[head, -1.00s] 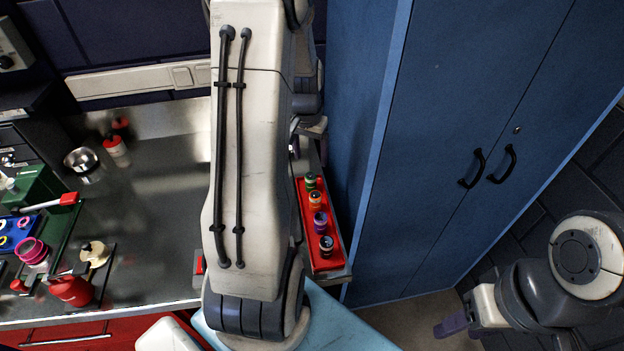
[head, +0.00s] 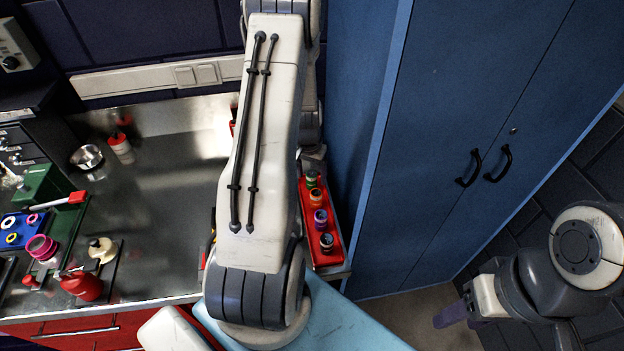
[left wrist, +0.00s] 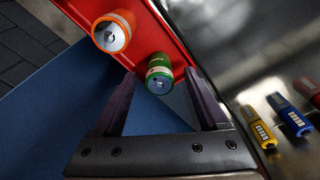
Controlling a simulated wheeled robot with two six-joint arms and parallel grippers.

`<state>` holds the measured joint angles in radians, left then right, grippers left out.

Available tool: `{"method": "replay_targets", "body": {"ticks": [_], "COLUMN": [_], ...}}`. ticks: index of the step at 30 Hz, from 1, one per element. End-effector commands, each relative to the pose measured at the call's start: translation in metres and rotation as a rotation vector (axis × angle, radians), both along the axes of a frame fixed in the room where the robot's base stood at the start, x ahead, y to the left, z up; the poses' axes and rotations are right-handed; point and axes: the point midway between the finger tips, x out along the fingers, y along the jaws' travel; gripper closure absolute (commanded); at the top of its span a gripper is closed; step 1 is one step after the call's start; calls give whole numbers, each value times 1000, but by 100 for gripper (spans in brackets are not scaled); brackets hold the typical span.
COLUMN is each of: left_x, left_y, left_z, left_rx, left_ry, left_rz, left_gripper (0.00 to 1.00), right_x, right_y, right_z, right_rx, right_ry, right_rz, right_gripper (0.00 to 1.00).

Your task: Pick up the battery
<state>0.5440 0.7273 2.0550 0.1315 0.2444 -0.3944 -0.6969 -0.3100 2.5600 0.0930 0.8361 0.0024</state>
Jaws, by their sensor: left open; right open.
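The orange battery (left wrist: 113,33) is left of the fingers. My arm hides most of this gripper in the head view. My right gripper (head: 453,313) is open and empty at lower right, far from the tray.
A tall blue cabinet (head: 450,130) stands right of the tray.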

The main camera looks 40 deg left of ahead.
Motion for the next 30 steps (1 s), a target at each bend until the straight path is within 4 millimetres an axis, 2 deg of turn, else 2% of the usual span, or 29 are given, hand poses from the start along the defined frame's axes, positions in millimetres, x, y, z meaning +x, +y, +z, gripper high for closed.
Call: {"method": "replay_targets", "body": {"ticks": [2, 6, 7, 8, 17, 22, 25, 28, 30], "left_x": [0, 0, 0, 0, 0, 1, 1, 2, -8], "left_y": [0, 0, 0, 0, 0, 0, 0, 1, -12], "left_z": [0, 0, 0, 0, 1, 8, 20, 39, 48], "left_rx": [0, 0, 0, 0, 0, 1, 2, 4, 1], "left_ry": [0, 0, 0, 0, -1, -3, -5, -8, -3], "left_rz": [0, 0, 0, 0, -1, -1, 0, -1, -3], "left_gripper": [28, 81, 93, 100, 100, 100, 100, 100, 100], "right_x": [0, 0, 0, 0, 0, 0, 0, 0, 0], "right_y": [0, 0, 0, 0, 0, 0, 0, 0, 0], "right_z": [0, 0, 0, 0, 0, -4, -9, -18, -22], "right_rx": [0, 0, 0, 0, 0, 0, 0, 0, 0], "right_ry": [0, 0, 0, 0, 0, 0, 0, 0, 0], "right_rz": [0, 0, 0, 0, 0, 0, 0, 0, 0], "right_gripper": [50, 50, 50, 50, 50, 50, 50, 50, 50]}}
